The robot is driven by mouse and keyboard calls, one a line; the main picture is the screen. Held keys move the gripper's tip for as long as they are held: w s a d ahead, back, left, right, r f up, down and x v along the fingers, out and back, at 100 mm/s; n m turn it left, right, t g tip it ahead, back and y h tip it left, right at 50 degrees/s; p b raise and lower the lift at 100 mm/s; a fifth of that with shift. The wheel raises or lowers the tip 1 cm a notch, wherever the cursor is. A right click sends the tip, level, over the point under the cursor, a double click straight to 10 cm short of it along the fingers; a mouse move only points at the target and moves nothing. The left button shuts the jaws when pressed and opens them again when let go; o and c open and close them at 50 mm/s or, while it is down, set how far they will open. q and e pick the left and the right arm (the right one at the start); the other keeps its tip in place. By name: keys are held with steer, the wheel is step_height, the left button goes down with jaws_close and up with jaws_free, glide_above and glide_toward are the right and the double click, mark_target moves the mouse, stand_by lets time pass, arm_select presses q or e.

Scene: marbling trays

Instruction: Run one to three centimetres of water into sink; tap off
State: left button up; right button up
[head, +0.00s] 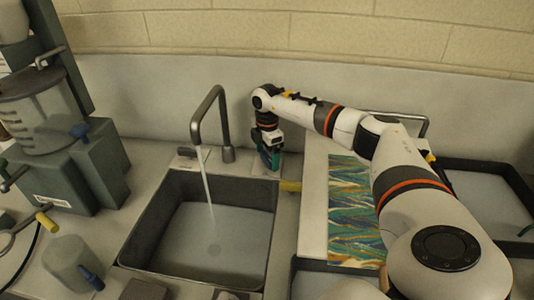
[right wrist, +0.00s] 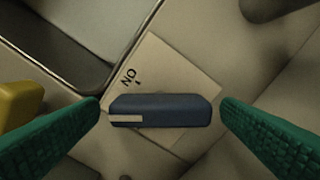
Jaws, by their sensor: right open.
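The sink (head: 150,225) is a dark basin with a pale, greyish layer of water (head: 215,240) over its floor; I cannot read the depth. The tap (head: 225,115) is a grey bent spout behind it, and a stream of water (head: 208,180) falls from it into the basin. My right gripper (head: 269,160) is right of the tap, behind the sink's back right corner. In the right wrist view, a dark blue tap handle (right wrist: 160,111) lies between its open green fingers, with a gap on each side. A plate (right wrist: 165,70) under it reads "ON". My left gripper is not in view.
A yellow object (head: 290,186) lies at the sink's right edge. A blue and gold marbled sheet (head: 352,215) and dark-rimmed trays (head: 480,168) are on the right, under my right arm. Grey-green equipment (head: 75,165) stands on the left. A wall rises behind.

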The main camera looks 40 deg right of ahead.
steer(key=shift+f, duration=0.25)
steer(key=shift+c, duration=0.4)
steer(key=c, duration=0.9)
steer(key=shift+r, duration=0.1)
steer(key=n+p, duration=0.1)
steer(key=n, duration=0.3)
steer(key=shift+n, duration=0.4)
steer(key=n, duration=0.5)
steer(key=shift+n, duration=0.4)
steer(key=o, duration=1)
